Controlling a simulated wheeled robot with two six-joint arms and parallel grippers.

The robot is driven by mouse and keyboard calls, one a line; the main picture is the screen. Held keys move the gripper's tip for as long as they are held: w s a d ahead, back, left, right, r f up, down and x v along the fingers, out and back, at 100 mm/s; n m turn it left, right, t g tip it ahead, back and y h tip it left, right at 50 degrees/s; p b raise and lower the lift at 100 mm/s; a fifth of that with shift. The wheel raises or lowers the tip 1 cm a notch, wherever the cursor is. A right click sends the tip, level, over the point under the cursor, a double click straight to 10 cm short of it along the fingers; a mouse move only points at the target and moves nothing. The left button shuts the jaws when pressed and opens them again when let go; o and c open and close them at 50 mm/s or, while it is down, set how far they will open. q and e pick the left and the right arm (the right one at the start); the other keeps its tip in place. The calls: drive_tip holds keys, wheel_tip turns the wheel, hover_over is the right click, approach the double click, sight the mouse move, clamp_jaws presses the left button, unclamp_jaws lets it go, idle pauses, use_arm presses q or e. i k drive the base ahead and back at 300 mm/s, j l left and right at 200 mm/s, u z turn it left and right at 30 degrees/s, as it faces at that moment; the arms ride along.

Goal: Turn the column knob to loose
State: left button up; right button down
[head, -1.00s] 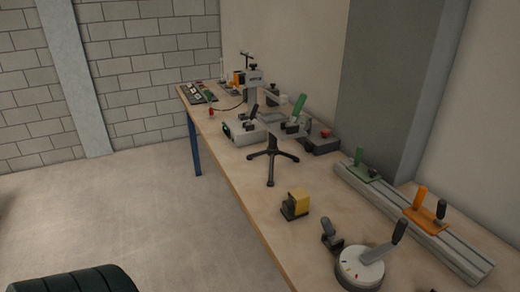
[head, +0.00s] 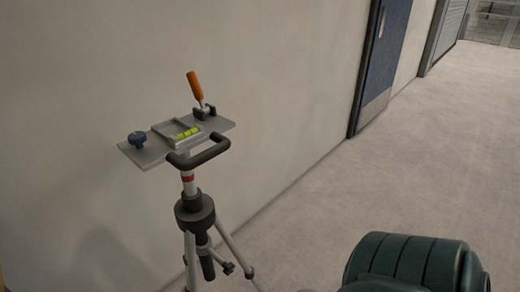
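A tripod stands at the left centre of the head view. A dark round collar (head: 194,210), which may be the column knob, sits on its column below a red band. A small dark knob (head: 228,268) also shows lower down among the legs. Neither gripper is in view.
The plate carries an orange-handled lever (head: 196,86), a yellow-green level (head: 187,133) and a black loop handle (head: 205,152). A pale wall stands behind the tripod. A dark green ribbed rounded object (head: 405,262) is at the bottom right. Open floor (head: 420,150) and a blue door (head: 380,60) lie to the right.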

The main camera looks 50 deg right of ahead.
sight(229, 269)
drive_tip(key=i+z, duration=0.1)
drive_tip(key=z, duration=0.95)
